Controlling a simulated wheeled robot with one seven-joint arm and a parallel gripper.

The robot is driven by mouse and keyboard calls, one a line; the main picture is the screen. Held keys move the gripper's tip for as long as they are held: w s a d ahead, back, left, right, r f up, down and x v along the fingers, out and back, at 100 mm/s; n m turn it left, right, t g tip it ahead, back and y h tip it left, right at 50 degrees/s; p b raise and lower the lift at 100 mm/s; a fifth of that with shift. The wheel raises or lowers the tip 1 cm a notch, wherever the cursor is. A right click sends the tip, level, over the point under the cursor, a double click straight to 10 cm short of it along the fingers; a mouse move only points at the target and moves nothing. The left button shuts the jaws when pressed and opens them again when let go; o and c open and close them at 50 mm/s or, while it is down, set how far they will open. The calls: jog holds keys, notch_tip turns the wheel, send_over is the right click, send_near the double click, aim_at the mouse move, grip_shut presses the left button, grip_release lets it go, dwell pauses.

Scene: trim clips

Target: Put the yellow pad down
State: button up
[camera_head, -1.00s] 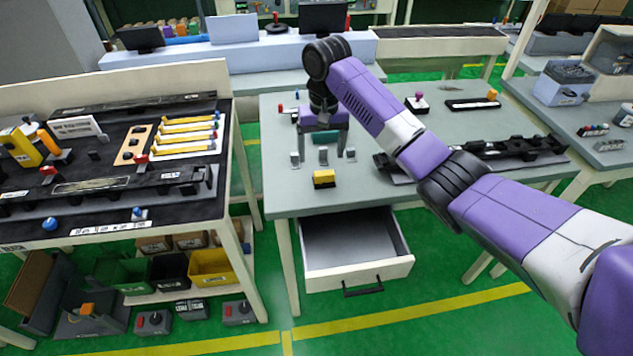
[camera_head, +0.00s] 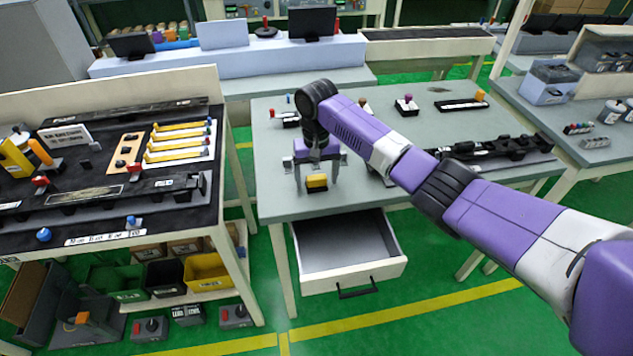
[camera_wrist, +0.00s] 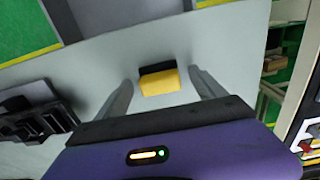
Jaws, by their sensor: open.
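The yellow pad (camera_head: 317,181), a small block with a dark part on one side, rests on the grey table (camera_head: 290,207) near its front edge, above the open drawer. My gripper (camera_head: 317,187) is over it, pointing down, with its fingers spread wide. In the wrist view the yellow pad (camera_wrist: 159,82) lies between and slightly beyond the two fingertips of my gripper (camera_wrist: 163,88), with clear gaps on both sides. The fingers do not touch it.
The drawer (camera_head: 350,262) below the table's front edge stands open and looks empty. A black fixture rail (camera_head: 495,150) lies to the right on the table. A workbench (camera_head: 110,235) with yellow strips and parts stands at the left.

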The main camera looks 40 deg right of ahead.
jog(key=shift+c, duration=0.4)
jog(key=shift+r, duration=0.1)
jog(key=c, duration=1.5)
